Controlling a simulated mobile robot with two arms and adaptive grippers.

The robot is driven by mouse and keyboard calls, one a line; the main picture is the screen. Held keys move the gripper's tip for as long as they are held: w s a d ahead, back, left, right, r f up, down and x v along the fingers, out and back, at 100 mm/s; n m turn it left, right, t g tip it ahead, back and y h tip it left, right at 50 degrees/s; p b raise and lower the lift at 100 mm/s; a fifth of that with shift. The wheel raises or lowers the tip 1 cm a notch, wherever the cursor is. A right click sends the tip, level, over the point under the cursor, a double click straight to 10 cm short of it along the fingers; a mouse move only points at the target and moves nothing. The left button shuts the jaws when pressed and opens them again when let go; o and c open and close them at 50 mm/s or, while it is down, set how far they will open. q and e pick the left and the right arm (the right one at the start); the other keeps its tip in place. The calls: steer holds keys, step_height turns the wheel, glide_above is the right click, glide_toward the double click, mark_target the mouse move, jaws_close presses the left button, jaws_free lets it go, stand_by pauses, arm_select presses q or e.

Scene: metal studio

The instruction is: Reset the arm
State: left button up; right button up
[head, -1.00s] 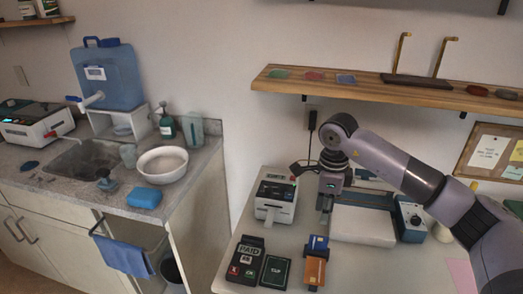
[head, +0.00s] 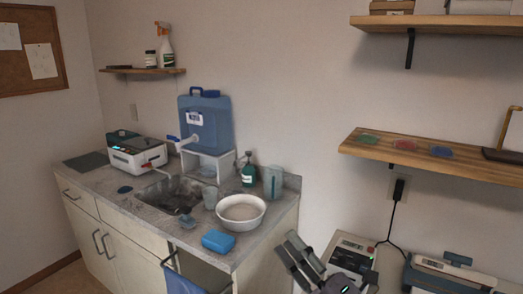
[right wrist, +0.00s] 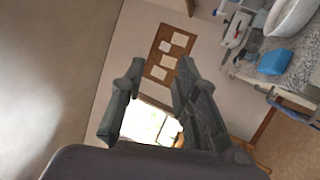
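My right gripper (head: 305,262) shows at the bottom of the head view, in front of the right end of the sink counter. In the right wrist view my right gripper (right wrist: 150,95) has its two fingers spread wide with nothing between them. It is raised and apart from the things around it. Most of the right arm is out of the head view. My left gripper and left arm are not in view.
The counter (head: 262,238) holds a sink (head: 170,195), a white bowl (head: 241,212), a blue sponge (head: 218,241) and a blue water jug (head: 205,122). A card machine (head: 352,254) stands right of my gripper. A wooden shelf (head: 480,168) juts out at right.

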steer(key=s+d+f+m+g+h, duration=0.2)
steer(key=d+f+m+h, duration=0.5)
steer(key=f+m, duration=0.2)
steer(key=s+d+f+m+g+h, duration=0.1)
steer(key=s+d+f+m+h, duration=0.2)
steer(key=d+f+m+h, duration=0.55)
steer(key=s+a+f+m+g+y, duration=0.1)
steer(key=s+f+m+g, duration=0.2)
steer(key=s+f+g, duration=0.6)
steer(key=s+f+m+g+y, duration=0.15)
steer(key=s+f+m, duration=0.3)
steer(key=s, duration=0.75)
step_height(320, 180, down, 26)
steer(key=s+n+g+h, duration=0.1)
steer(key=g, duration=0.1)
steer(key=s+d+f+g, duration=0.1)
steer(key=s+d+f, duration=0.1)
steer(key=s+f, duration=1.5)
steer(key=shift+s+d, duration=0.2)
steer(key=shift+d, duration=0.15)
steer(key=shift+f, duration=0.1)
